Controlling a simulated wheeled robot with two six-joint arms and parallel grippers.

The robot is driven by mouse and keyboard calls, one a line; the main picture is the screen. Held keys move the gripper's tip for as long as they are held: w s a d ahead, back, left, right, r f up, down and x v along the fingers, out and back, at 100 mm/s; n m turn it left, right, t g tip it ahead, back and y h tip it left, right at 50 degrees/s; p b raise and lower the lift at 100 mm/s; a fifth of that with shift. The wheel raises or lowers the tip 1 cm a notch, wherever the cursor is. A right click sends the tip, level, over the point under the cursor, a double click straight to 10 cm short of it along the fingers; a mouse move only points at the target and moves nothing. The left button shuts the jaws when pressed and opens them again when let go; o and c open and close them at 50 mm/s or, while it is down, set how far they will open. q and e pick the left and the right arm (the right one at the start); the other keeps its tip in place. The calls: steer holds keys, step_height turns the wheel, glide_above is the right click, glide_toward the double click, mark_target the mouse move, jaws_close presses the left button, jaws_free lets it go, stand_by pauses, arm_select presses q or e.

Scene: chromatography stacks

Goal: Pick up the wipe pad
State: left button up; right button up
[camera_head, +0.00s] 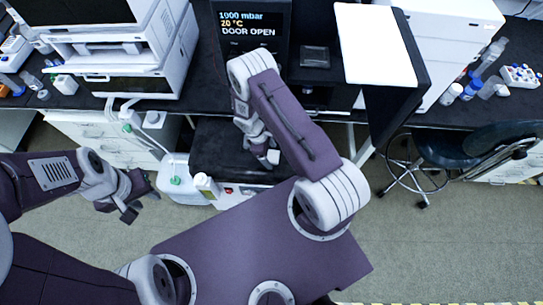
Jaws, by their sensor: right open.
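I cannot pick out the wipe pad for certain in the head view. My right arm reaches away from me over a black surface in front of the bench, and it covers part of that surface. My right gripper (262,153) is open and pointed down above it, with nothing seen between its fingers. My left gripper (141,198) is at the left, over the floor and short of the white drawers. Its fingers stand apart and it looks empty.
An instrument display (250,22) reads "DOOR OPEN", and a dark door panel (399,95) juts out at right. A white jug (187,183) and a small bottle (205,185) stand left of the black surface. A stool (445,150) is at right.

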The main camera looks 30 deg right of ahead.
mark_target(271, 158)
steer(key=shift+d+f, duration=0.2)
steer(key=shift+f, duration=0.2)
steer(key=shift+a, duration=0.1)
steer(key=c, duration=1.4)
steer(key=shift+r, duration=0.15)
steer(key=shift+r, duration=0.2)
steer(key=r, duration=0.2)
steer(key=s+r, duration=0.1)
steer(key=r, duration=0.1)
steer(key=shift+a+b, duration=0.15)
steer(key=shift+b, duration=0.15)
steer(key=s+a+r+b, duration=0.2)
steer(key=s+r, duration=0.4)
steer(key=s, duration=0.4)
steer(key=shift+s+a+r, duration=0.15)
steer(key=shift+a+r, duration=0.1)
steer(key=shift+a, duration=0.3)
